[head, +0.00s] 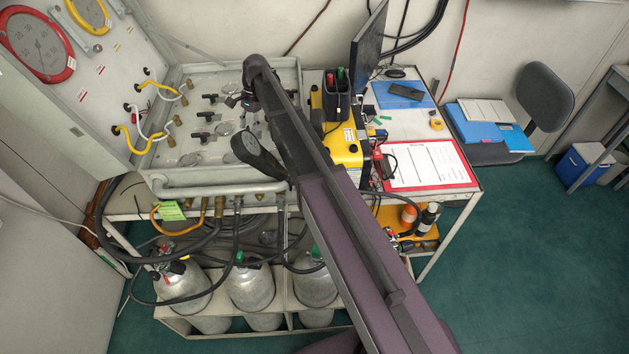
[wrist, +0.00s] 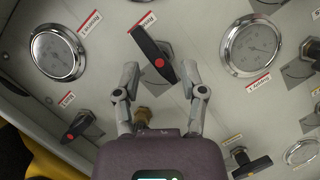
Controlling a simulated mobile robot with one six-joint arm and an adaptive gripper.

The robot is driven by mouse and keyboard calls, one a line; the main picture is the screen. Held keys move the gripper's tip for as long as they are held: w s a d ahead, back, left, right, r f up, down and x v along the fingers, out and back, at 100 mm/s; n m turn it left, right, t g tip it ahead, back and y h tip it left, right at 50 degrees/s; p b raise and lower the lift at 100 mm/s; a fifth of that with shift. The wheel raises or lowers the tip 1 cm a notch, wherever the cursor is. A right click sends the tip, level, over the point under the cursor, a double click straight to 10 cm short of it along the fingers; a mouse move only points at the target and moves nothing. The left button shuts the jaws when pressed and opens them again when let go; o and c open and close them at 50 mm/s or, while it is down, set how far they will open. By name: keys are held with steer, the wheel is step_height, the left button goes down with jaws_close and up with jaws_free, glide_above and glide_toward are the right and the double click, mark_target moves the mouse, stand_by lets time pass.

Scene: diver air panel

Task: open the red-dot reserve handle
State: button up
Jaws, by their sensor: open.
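In the wrist view, a black lever handle with a red dot (wrist: 152,54) sits on the grey panel (wrist: 190,25), slanting from upper left to lower right. A red-lettered label by its top end seems to read Reserve. My gripper (wrist: 160,76) is open, its fingers on either side of the handle's lower end. I cannot tell whether a finger touches it. In the head view my gripper (head: 246,98) is over the panel box, and my arm hides much of its right side; I cannot pick out the red-dot handle there.
Round gauges (wrist: 57,52) (wrist: 251,46) flank the handle. Other black handles lie lower left (wrist: 81,125), lower right (wrist: 250,164) and at the right edge. A brass fitting (wrist: 142,117) lies between my fingers. A yellow case (head: 344,148) stands right of the panel box.

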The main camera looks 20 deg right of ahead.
steer(key=m, duration=0.2)
steer(key=m+t, duration=0.1)
steer(key=m+t+y, duration=0.1)
steer(key=m, duration=0.1)
steer(key=shift+s+d+m, duration=0.15)
steer(key=shift+s+m, duration=0.15)
steer(key=shift+s, duration=0.05)
steer(key=m, duration=0.1)
steer(key=m+t, duration=0.1)
steer(key=m, duration=0.2)
steer(key=shift+s+m+t, duration=0.25)
steer(key=shift+m+t, duration=0.05)
steer(key=shift+r+m, duration=0.15)
steer(key=shift+m, duration=0.15)
steer(key=w+p+v, duration=0.1)
steer(key=p+v, duration=1.2)
steer(key=v, duration=0.1)
steer(key=s+d+f+n+h+b, duration=0.2)
steer(key=s+d+f+n+b, duration=0.2)
steer(key=s+f+n+b, duration=0.3)
steer(key=s+d+f+n+h+b, duration=0.2)
steer(key=s+d+f+n+b, duration=0.3)
steer(key=s+n, duration=0.7)
steer(key=shift+s+d+f+n+b, duration=0.2)
steer(key=shift+s+f+n+b, duration=0.2)
steer(key=shift+s+f+b, duration=1.45)
steer(key=shift+s+f+p, duration=0.3)
steer(key=shift+s+p, duration=0.3)
steer(key=shift+s, duration=0.3)
